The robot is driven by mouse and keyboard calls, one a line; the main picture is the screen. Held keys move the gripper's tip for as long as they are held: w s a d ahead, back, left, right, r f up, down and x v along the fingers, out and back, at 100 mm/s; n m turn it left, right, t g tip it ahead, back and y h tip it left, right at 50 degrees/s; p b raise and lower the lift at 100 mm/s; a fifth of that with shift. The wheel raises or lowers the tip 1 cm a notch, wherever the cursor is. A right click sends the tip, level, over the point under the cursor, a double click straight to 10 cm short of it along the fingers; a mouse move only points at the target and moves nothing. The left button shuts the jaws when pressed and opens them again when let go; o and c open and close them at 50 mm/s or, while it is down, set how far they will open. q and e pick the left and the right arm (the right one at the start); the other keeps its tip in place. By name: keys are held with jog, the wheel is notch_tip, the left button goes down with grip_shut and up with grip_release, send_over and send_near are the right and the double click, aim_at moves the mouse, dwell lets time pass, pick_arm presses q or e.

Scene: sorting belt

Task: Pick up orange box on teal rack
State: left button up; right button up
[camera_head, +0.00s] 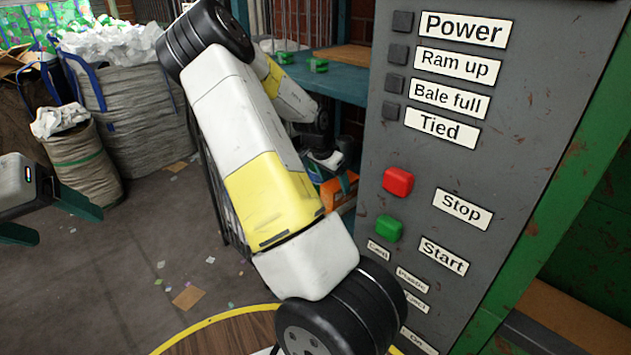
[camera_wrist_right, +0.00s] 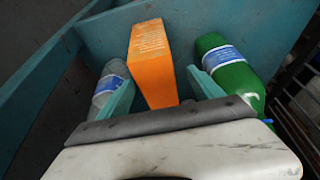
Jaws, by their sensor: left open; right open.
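The orange box (camera_head: 342,188) is partly hidden behind my right arm in the head view. In the right wrist view the orange box (camera_wrist_right: 153,62) stands on the teal rack (camera_wrist_right: 215,18), with printed lines on its upper part. My right gripper (camera_wrist_right: 162,92) is open, with one teal finger on each side of the box's lower part. Whether the fingers touch it cannot be told. The teal rack (camera_head: 345,88) also shows beyond my arm in the head view. My left gripper (camera_head: 68,218) is open and empty at the left edge, far from the rack.
In the right wrist view a green bottle (camera_wrist_right: 228,68) lies right of the box and a grey bottle (camera_wrist_right: 108,84) left of it, both close to the fingers. A grey control panel (camera_head: 425,190) stands right of my arm. Filled sacks (camera_head: 145,115) stand at left.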

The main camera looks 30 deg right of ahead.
jog(key=x, duration=0.4)
jog(key=d+x, duration=0.1)
jog(key=x, duration=0.2)
jog(key=shift+s+d+f, duration=0.1)
jog(key=shift+d+f, duration=0.05)
jog(key=shift+d, duration=0.05)
jog(key=shift+f, duration=0.2)
jog(key=shift+f, duration=0.2)
dwell(0.4)
jog(key=shift+c, duration=0.2)
jog(key=c, duration=1.3)
jog(key=shift+c, duration=0.2)
